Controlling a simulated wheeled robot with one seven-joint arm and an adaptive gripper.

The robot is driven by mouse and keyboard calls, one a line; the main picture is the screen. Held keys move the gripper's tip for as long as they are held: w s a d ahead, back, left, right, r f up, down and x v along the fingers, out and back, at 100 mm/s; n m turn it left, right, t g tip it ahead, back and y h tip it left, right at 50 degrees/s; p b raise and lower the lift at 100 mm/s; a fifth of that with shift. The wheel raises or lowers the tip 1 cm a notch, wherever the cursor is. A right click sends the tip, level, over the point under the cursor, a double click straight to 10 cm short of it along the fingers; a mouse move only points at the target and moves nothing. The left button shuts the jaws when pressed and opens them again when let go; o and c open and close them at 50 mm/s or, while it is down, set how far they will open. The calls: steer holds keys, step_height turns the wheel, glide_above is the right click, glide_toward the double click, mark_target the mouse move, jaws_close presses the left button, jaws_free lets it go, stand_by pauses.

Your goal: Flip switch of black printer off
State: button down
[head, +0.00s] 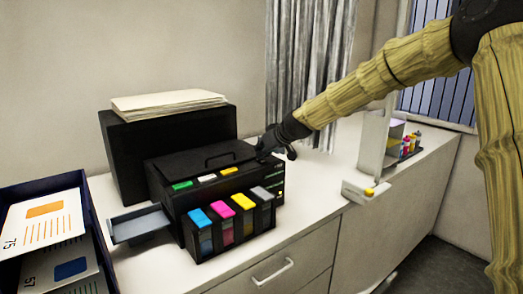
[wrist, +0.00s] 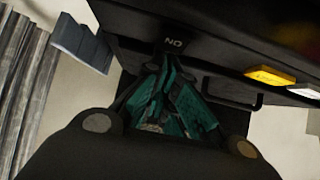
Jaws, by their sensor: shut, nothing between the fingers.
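The black printer (head: 205,165) stands on the white counter, with blue, magenta, yellow and grey ink tanks along its front. In the head view my gripper (head: 265,154) is at the printer's right end, close to its upper edge. In the wrist view the printer (wrist: 225,35) fills the top, and a small label reading ON upside down (wrist: 173,42) shows on it. My shut, empty gripper (wrist: 167,72) has its fingertips just below this label. I cannot make out the switch itself; the fingers may cover it. Whether the fingertips touch the printer is unclear.
A black box with a paper stack (head: 170,102) stands behind the printer. A grey-blue tray (head: 138,224) juts out at its left. A dark bin of printed sheets (head: 88,190) is at far left. A white device (head: 368,190) stands at right, with free counter between.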

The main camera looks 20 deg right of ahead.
steer(key=shift+w+r+p, duration=0.1)
steer(key=shift+p, duration=0.25)
steer(key=shift+a+g+p, duration=0.1)
steer(key=shift+g+p, duration=0.3)
steer(key=shift+p, duration=0.05)
steer(key=shift+f+b, duration=0.35)
steer(key=shift+s, duration=0.3)
steer(key=shift+s+d, duration=0.3)
steer(key=shift+s, duration=0.2)
